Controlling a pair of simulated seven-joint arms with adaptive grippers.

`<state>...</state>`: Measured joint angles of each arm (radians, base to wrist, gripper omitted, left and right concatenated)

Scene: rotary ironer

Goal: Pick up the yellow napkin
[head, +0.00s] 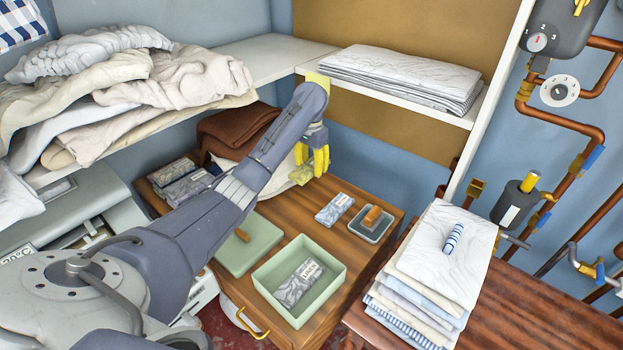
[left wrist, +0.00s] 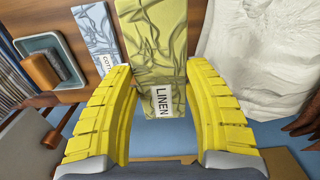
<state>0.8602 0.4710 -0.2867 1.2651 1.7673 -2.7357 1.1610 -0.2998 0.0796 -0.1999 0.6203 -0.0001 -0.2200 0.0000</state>
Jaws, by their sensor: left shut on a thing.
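The yellow napkin (left wrist: 152,40) is a flat folded piece with a dark leafy pattern and a white LINEN label. In the left wrist view its label end lies between the two yellow fingers of my left gripper (left wrist: 160,72), which is shut on it. In the head view my left gripper (head: 313,163) is over the back part of the wooden cabinet top, fingers pointing down. My right gripper is not in view.
A blue-grey patterned packet (head: 334,209) and a dish with a brown block (head: 371,224) lie in front of the gripper. A green box (head: 325,301) holds a grey patterned packet. A white cloth (left wrist: 245,55) lies beside the napkin. A linen stack (head: 430,262) stands right.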

